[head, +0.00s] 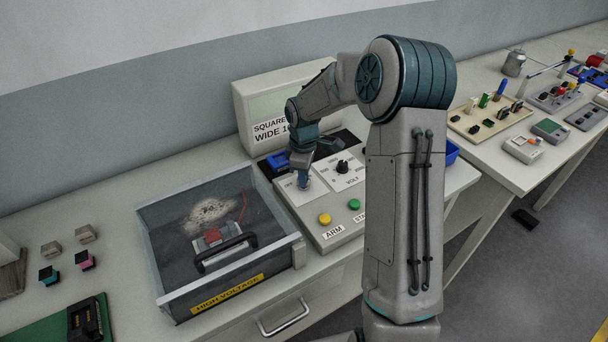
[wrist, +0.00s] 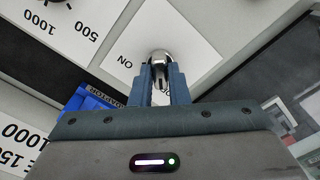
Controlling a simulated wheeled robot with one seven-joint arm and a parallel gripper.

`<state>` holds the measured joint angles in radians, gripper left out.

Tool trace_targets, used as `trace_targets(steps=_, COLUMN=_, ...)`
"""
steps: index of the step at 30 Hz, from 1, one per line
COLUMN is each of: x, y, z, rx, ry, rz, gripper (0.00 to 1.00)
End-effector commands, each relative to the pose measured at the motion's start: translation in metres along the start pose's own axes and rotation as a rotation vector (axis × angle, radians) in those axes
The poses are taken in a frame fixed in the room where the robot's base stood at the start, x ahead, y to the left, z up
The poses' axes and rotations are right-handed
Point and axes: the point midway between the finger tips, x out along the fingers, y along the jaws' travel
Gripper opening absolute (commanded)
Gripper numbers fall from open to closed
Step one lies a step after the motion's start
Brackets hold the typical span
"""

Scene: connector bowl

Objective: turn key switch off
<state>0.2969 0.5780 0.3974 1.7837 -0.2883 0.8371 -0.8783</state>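The key switch (wrist: 159,58) is a round silver metal piece on a white label plate with "ON" printed to its left in the wrist view. My gripper (wrist: 161,78) reaches it with its two blue-grey fingers, one on each side of the key. The gap between the fingers is narrow and they look closed on the key. In the head view my gripper (head: 303,184) points down onto the white plate (head: 291,193) at the left of the grey control panel (head: 333,233), and hides most of the switch.
A black VOLT knob (head: 342,167) stands right of the switch. A yellow button (head: 325,219) and a green button (head: 354,204) sit in front. A display box (head: 244,107) stands behind.

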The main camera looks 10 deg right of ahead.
Motion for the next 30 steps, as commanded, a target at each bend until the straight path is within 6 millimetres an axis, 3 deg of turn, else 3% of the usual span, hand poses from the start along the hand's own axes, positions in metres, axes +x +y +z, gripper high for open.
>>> trace_targets(steps=1, x=-0.002, y=0.001, z=-0.001, rx=-0.002, ry=0.003, rz=0.005, gripper=0.28)
trace_targets(steps=2, x=-0.002, y=0.001, z=-0.001, rx=-0.002, ry=0.002, rz=0.004, gripper=0.36)
trace_targets(steps=14, x=-0.008, y=0.001, z=0.000, rx=0.001, ry=0.001, rz=0.003, gripper=0.36)
trace_targets(steps=30, x=-0.117, y=0.001, z=-0.001, rx=0.000, ry=0.002, rz=0.006, gripper=0.36)
